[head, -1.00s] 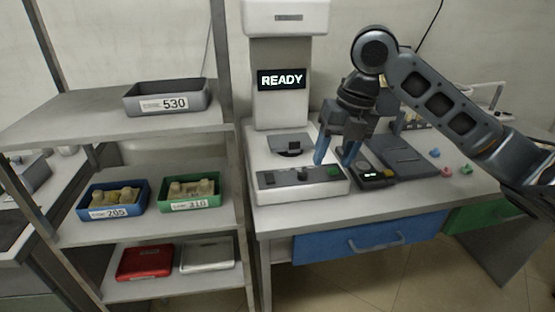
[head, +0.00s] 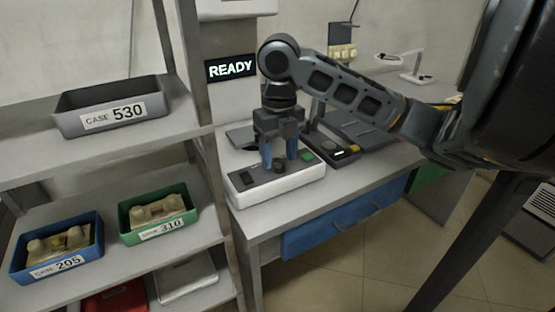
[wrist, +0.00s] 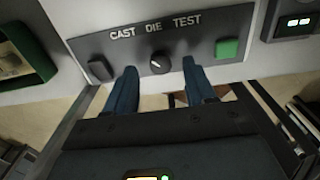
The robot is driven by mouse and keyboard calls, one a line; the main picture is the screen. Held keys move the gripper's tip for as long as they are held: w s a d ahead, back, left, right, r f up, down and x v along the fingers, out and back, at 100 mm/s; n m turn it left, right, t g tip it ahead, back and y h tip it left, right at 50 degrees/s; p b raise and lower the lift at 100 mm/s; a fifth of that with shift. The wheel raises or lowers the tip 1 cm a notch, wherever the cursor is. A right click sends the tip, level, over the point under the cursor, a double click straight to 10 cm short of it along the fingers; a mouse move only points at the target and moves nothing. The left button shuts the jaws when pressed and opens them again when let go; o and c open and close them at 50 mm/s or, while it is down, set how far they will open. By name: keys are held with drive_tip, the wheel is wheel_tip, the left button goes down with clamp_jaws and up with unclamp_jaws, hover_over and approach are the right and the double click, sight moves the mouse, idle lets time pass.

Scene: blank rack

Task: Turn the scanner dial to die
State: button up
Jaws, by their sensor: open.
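The scanner (head: 275,186) is a white unit on the bench with a dark front panel. In the wrist view its panel (wrist: 215,45) reads CAST, DIE and TEST above a round black dial (wrist: 160,62) with a white pointer mark. The mark points to the upper left, between CAST and DIE as far as I can tell. My gripper (head: 279,163) is over the panel, pointing down. In the wrist view its blue fingers (wrist: 160,80) are open, one on each side of the dial, apart from it. The scanner's display (head: 231,68) reads READY.
A black rocker switch (wrist: 99,69) is left of the dial and a green button (wrist: 227,48) is right of it.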

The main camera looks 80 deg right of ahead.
drive_tip(key=shift+f, duration=0.9)
drive_tip(key=shift+c, duration=0.3)
clamp_jaws()
drive_tip(key=shift+m, duration=0.4)
drive_tip(key=m+b, duration=0.1)
drive_tip(key=m, duration=0.1)
drive_tip(key=shift+m, duration=0.4)
drive_tip(key=m, duration=0.5)
drive_tip(key=shift+m, duration=0.3)
